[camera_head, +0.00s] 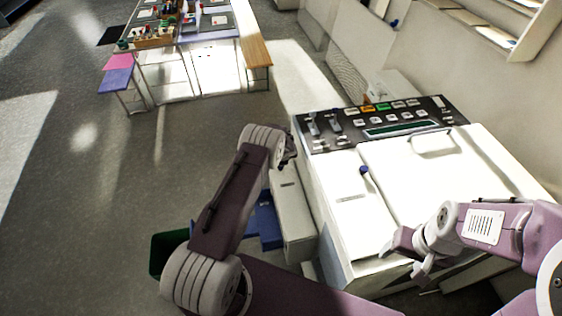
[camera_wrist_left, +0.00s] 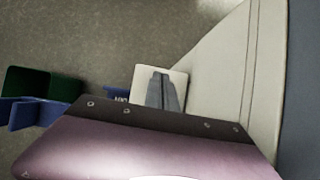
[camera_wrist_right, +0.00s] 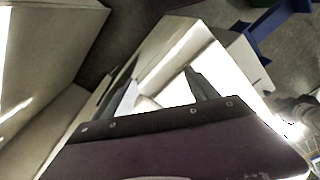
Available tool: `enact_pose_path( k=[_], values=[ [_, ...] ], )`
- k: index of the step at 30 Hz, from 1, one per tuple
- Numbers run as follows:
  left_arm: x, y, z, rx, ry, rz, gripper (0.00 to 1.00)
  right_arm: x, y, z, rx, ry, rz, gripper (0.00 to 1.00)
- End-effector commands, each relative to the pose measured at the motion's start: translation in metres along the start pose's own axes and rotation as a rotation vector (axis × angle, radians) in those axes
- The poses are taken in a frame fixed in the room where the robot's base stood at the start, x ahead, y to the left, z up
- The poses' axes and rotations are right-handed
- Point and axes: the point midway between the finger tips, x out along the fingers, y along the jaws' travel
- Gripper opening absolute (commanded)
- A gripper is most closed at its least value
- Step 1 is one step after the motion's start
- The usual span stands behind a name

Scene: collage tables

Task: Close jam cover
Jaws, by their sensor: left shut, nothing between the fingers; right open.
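A white copier (camera_head: 345,205) with a dark control panel (camera_head: 350,140) fills the right of the head view. A pale panel-like part (camera_head: 290,215) stands at its left side; I cannot tell for certain whether this is the jam cover or how far it is open. My left gripper (camera_head: 288,148) is beyond my left forearm, near the copier's left back corner, mostly hidden. Its fingers (camera_wrist_left: 162,90) are together and empty in the left wrist view. My right gripper (camera_head: 403,262) is open and empty at the copier's front edge. Its spread fingers also show in the right wrist view (camera_wrist_right: 163,92).
A dark green bin (camera_head: 168,250) and blue bins (camera_head: 265,220) stand on the floor left of the copier. A worktable (camera_head: 215,35) and stools are far back. A wall rises at the right. The floor at left is clear.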

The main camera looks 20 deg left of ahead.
Motion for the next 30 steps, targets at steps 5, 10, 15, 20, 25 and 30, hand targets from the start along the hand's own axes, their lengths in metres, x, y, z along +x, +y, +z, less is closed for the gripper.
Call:
enact_pose_path(
  k=[5,10,15,20,25,30],
  values=[
    [-0.047,-0.001,0.03,-0.003,-0.006,-0.003,0.0,-0.004,0.0,0.0,0.0,0.0,0.0,0.68],
    [-0.077,0.0,0.047,-0.003,-0.006,-0.002,0.0,-0.01,0.0,-0.001,0.0,0.0,0.0,0.68],
    [-0.088,0.0,0.053,-0.002,-0.005,-0.002,0.0,-0.012,0.0,-0.001,0.0,0.0,0.0,0.68],
    [-0.088,0.0,0.053,-0.002,-0.005,-0.002,0.0,-0.011,0.0,-0.001,0.0,0.0,0.0,0.68],
    [-0.091,-0.003,0.056,-0.001,-0.011,-0.007,0.0,-0.012,0.0,-0.001,0.0,0.0,0.0,0.68],
    [-0.148,-0.025,0.11,-0.017,-0.112,-0.068,0.0,-0.012,0.0,-0.001,0.0,0.0,0.0,0.68]
  ],
)
